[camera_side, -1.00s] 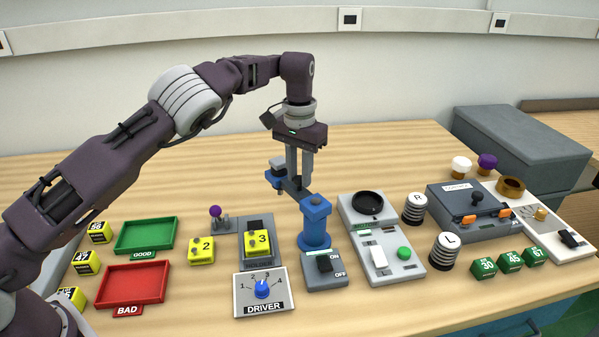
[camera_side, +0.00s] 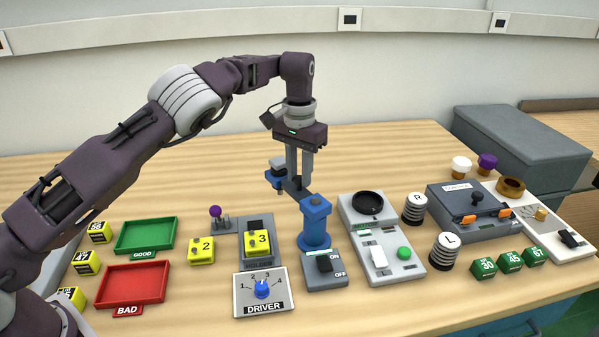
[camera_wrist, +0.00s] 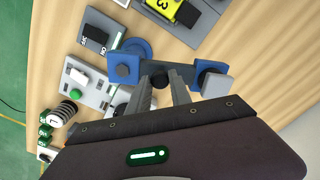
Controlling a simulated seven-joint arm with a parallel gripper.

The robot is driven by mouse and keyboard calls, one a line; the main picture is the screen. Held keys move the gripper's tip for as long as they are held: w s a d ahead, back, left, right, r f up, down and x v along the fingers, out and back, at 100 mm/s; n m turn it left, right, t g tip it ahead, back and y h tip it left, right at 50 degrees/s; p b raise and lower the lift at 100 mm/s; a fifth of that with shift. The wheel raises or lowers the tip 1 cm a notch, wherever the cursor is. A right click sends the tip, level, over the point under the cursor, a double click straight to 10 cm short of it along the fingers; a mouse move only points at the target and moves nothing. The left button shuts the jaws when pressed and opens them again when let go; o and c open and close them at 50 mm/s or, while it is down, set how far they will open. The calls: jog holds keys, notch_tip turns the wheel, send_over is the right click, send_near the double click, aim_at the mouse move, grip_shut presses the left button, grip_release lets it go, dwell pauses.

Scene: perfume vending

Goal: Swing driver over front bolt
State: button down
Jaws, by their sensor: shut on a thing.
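The driver is a blue post (camera_side: 315,222) with a grey swing arm (camera_side: 296,190). At the arm's far end is a blue and grey driver head (camera_side: 276,174), which also shows in the wrist view (camera_wrist: 213,75). My gripper (camera_side: 299,186) points down and is shut on a dark knob (camera_wrist: 163,81) on the swing arm. The yellow block 3 (camera_side: 258,243) sits in the grey holder (camera_side: 248,226), with a small bolt-like knob on its face. The driver head is behind the holder, apart from block 3. I cannot tell which bolt is the front one.
A DRIVER dial panel (camera_side: 263,293) and an ON/OFF switch box (camera_side: 326,270) stand in front. Yellow block 2 (camera_side: 201,250), a green tray (camera_side: 146,234) and a red tray (camera_side: 133,283) are left. A grey scale-like panel (camera_side: 378,245) is right. The table behind is clear.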

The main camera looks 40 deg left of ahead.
jog(key=shift+s+n, duration=0.1)
jog(key=shift+n, duration=0.2)
jog(key=s+d+n, duration=0.2)
jog(key=s+n, duration=0.4)
jog(key=n, duration=0.7)
jog(key=shift+s+n, duration=0.4)
jog(key=shift+d, duration=0.1)
dwell(0.5)
jog(key=c, duration=1.2)
grip_release()
jog(key=shift+o, duration=0.2)
notch_tip(320, 180, up, 7)
